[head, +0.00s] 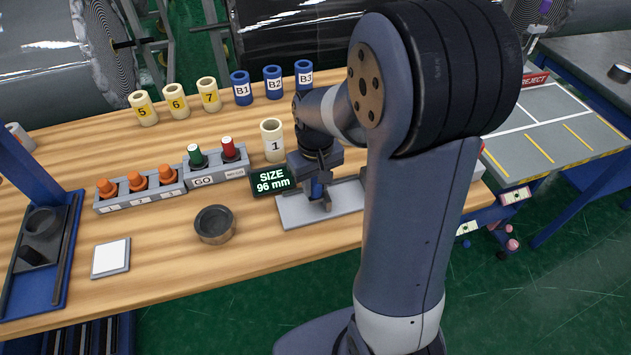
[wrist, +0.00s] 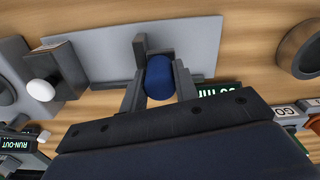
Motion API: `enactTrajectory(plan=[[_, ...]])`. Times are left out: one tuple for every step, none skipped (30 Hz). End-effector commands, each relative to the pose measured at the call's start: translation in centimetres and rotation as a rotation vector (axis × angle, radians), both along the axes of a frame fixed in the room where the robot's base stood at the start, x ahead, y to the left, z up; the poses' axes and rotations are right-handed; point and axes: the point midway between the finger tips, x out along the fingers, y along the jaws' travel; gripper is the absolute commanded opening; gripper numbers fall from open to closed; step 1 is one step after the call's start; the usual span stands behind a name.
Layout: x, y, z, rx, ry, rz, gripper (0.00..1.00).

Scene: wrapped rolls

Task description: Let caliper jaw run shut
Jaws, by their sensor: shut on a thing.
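The caliper's pale grey base plate (head: 293,212) lies on the wooden bench left of my arm in the head view. Its dark display (head: 270,182) reads SIZE 96 mm. My gripper (head: 318,195) points down over the plate. In the wrist view my gripper (wrist: 160,84) is shut on a blue, rounded grip (wrist: 159,72), seemingly the caliper jaw's, with one finger on each side. The grey plate (wrist: 105,62) shows behind it. My arm hides the right part of the caliper in the head view, so the jaw gap cannot be read.
A cream tube marked 1 (head: 272,146) stands just behind the display. A dark round cup (head: 214,225) stands on the left. Orange plugs sit in a grey rack (head: 140,198). More cream and blue tubes (head: 241,90) line the back. Bare bench lies in front.

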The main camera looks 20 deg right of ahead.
Motion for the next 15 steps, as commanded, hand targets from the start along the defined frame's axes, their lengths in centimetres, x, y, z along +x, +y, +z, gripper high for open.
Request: enactTrajectory(plan=[[0.0, 0.0, 0.0, 0.000, -0.001, 0.000, 0.00], [0.0, 0.0, 0.0, 0.000, -0.001, 0.000, 0.00], [0.0, -0.1, 0.0, 0.000, -0.001, -0.001, 0.00], [0.0, -0.3, 0.0, 0.000, -0.001, -0.001, 0.00], [0.0, -0.5, 0.0, 0.000, -0.001, -0.002, 0.00], [0.0, -0.9, 0.0, 0.000, -0.001, -0.003, 0.00], [0.0, -1.2, 0.0, 0.000, -0.001, -0.004, 0.00], [0.0, -1.6, 0.0, -0.001, -0.001, -0.004, 0.00], [0.0, -1.9, 0.0, -0.001, -0.001, -0.004, 0.00], [0.0, -2.1, 0.0, -0.001, -0.001, -0.003, 0.00], [0.0, -2.3, 0.0, -0.001, -0.001, -0.002, 0.00], [0.0, -2.3, 0.0, 0.000, -0.001, -0.001, 0.00], [0.0, -2.3, 0.0, 0.000, -0.001, 0.000, 0.00], [0.0, -2.2, 0.1, 0.000, -0.001, 0.000, 0.00], [0.0, -2.2, 0.1, 0.000, -0.001, 0.000, 0.00]])
